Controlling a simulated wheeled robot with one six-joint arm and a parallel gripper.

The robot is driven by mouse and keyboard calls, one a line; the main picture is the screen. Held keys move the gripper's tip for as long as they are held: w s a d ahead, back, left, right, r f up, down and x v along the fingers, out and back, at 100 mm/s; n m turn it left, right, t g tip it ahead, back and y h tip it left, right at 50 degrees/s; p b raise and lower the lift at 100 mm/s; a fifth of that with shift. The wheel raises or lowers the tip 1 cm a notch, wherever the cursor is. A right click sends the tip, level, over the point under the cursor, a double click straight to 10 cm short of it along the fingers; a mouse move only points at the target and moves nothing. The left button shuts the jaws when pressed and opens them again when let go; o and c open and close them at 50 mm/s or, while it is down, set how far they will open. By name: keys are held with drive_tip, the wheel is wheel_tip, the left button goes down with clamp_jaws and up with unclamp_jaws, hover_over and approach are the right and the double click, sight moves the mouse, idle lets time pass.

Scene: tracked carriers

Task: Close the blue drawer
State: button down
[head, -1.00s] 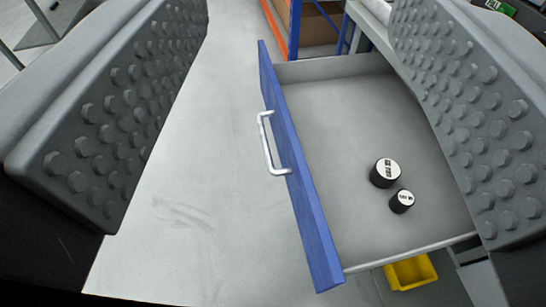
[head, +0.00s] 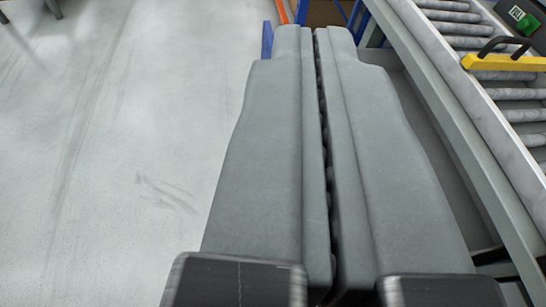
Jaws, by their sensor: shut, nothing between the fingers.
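My gripper (head: 314,32) is shut, its two grey fingers side by side with nothing between them. It fills the middle of the view and hides most of the blue drawer. A small piece of the drawer's blue front (head: 267,40) shows just left of the fingertips. A strip of the drawer's grey inside (head: 425,125) shows right of the fingers, so the drawer stands open. The handle and the two black cylinders in the drawer are hidden. I cannot tell whether the fingers touch the drawer.
A roller conveyor (head: 450,90) with a grey side rail runs along the right, with a yellow bar with a black handle (head: 505,62) across it. An orange and blue rack stands at the top behind the fingertips. The pale floor (head: 120,150) on the left is clear.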

drive_tip(key=w+a+f+n+g+h, duration=0.2)
drive_tip(key=w+f+n+g, duration=0.25)
drive_tip(key=f, duration=0.45)
drive_tip(key=w+a+f+n+g+h, duration=0.2)
drive_tip(key=w+f+n+g+h, duration=0.15)
drive_tip(key=w+f, duration=0.4)
drive_tip(key=w+a+f+n+g+h, duration=0.1)
drive_tip(key=w+a+f+n+g, duration=0.2)
drive_tip(key=f, duration=0.7)
drive_tip(key=w+a+f+n+h, duration=0.9)
drive_tip(key=a+f+h, duration=0.1)
drive_tip(key=f+h, duration=0.1)
drive_tip(key=x, duration=1.3)
drive_tip(key=shift+d, duration=0.35)
drive_tip(key=shift+d+f, duration=0.1)
drive_tip(key=x, duration=2.8)
drive_tip(key=shift+w+d, duration=0.1)
drive_tip(key=shift+d, duration=0.05)
drive_tip(key=shift+w+d, duration=0.15)
drive_tip(key=shift+d, duration=0.45)
